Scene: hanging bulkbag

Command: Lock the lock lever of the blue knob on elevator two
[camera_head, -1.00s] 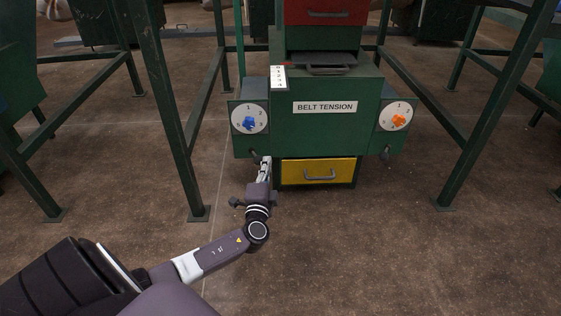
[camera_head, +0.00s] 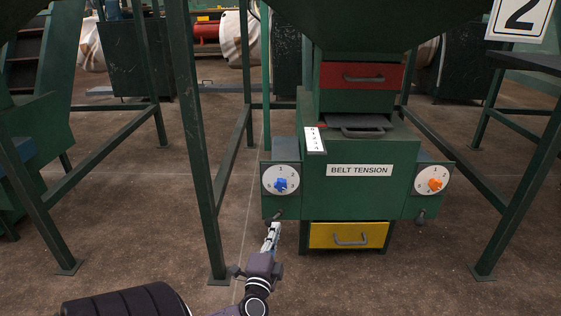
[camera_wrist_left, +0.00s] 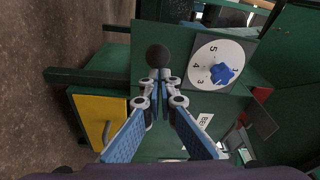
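The blue knob (camera_head: 280,185) sits on a white numbered dial on the left of the green belt tension box. It also shows in the left wrist view (camera_wrist_left: 223,75). Its lock lever (camera_head: 278,215) sticks out below the dial; its round black end (camera_wrist_left: 158,57) shows in the left wrist view. My left gripper (camera_head: 275,228) is just below the lever. In the left wrist view its fingertips (camera_wrist_left: 160,80) are close together right at the black ball. Nothing is clearly held between them, and I cannot tell whether they touch the lever. My right gripper is not in view.
An orange knob (camera_head: 437,185) is on the box's right dial, with another lever (camera_head: 421,217) below. A yellow drawer (camera_head: 347,235) is under the box and a red drawer (camera_head: 361,76) above. Green frame legs (camera_head: 196,150) stand on both sides. A "2" sign (camera_head: 522,18) hangs upper right.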

